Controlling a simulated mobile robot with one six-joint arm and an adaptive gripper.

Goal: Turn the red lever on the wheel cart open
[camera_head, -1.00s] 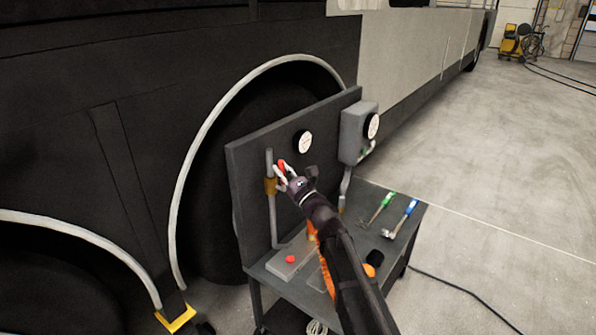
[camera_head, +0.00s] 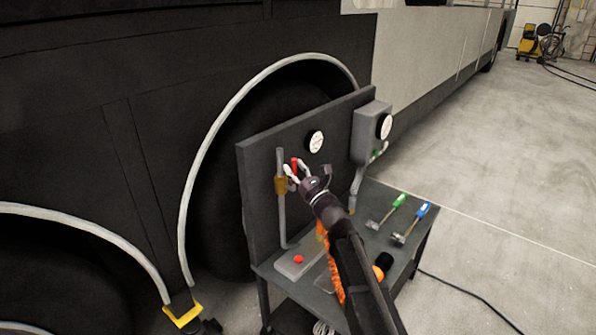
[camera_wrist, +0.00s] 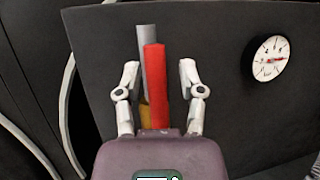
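The red lever (camera_wrist: 155,85) stands upright in the wrist view, in front of a grey pipe (camera_wrist: 143,48) and a brass valve body, which is mostly hidden behind it. My gripper (camera_wrist: 159,75) is open, with one finger on each side of the lever and a visible gap on both sides. In the head view the red lever (camera_head: 295,165) shows between the fingers of my gripper (camera_head: 293,172), at the brass valve (camera_head: 281,185) on the dark panel (camera_head: 262,150) of the wheel cart (camera_head: 350,235).
A round gauge (camera_head: 315,141) is on the panel, and a grey box (camera_head: 368,130) with another gauge stands to its right. A green-handled tool (camera_head: 397,202) and a blue-handled tool (camera_head: 421,212) lie on the cart top. A red button box (camera_head: 298,260) sits at the front.

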